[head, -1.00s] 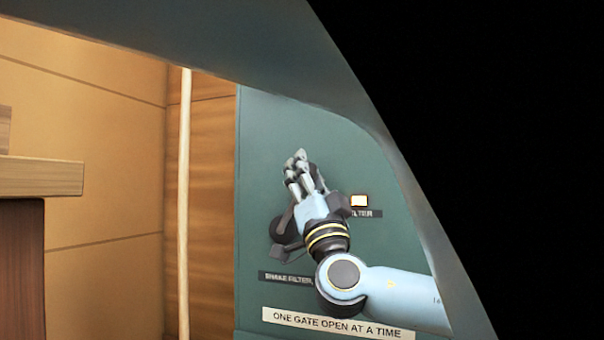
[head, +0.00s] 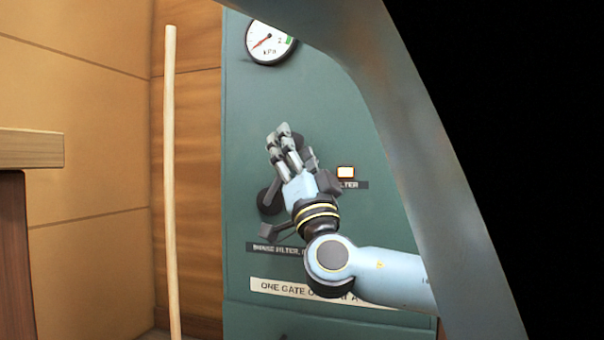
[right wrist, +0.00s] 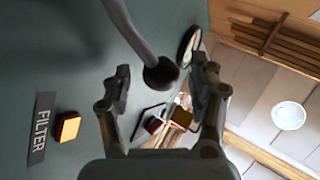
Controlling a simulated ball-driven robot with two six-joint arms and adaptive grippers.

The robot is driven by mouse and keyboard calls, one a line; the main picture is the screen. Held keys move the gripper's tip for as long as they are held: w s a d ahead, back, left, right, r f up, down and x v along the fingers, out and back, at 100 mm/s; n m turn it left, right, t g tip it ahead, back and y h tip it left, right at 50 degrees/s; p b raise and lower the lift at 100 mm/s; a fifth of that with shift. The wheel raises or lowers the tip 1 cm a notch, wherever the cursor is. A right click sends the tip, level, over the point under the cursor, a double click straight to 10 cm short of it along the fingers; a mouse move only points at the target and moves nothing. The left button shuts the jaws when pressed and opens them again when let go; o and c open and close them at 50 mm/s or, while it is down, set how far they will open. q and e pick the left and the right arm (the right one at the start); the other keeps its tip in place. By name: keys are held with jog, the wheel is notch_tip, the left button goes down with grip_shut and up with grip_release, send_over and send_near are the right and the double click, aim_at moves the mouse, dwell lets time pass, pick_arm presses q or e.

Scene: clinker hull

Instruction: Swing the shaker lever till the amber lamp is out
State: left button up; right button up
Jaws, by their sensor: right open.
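The amber lamp (head: 346,172) is lit on the green panel, just above a label ending in "LTER". It also glows in the right wrist view (right wrist: 68,127). The shaker lever shows in the right wrist view as a grey bar ending in a dark round knob (right wrist: 160,73). My right gripper (right wrist: 163,85) is open, with the knob between its fingers and gaps visible on both sides. In the head view my right gripper (head: 282,145) is in front of the panel and hides most of the lever; its round dark hub (head: 268,198) shows. My left gripper is out of view.
A pressure gauge (head: 270,42) sits high on the panel. A sign (head: 285,288) starting "ONE GATE" is below, partly covered by my right arm. A pale upright pole (head: 170,180) stands left of the panel. A wooden ledge (head: 30,148) is at far left.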

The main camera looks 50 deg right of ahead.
jog(key=v, duration=1)
jog(key=shift+s+f, duration=0.15)
jog(key=shift+f, duration=0.1)
jog(key=shift+a, duration=0.1)
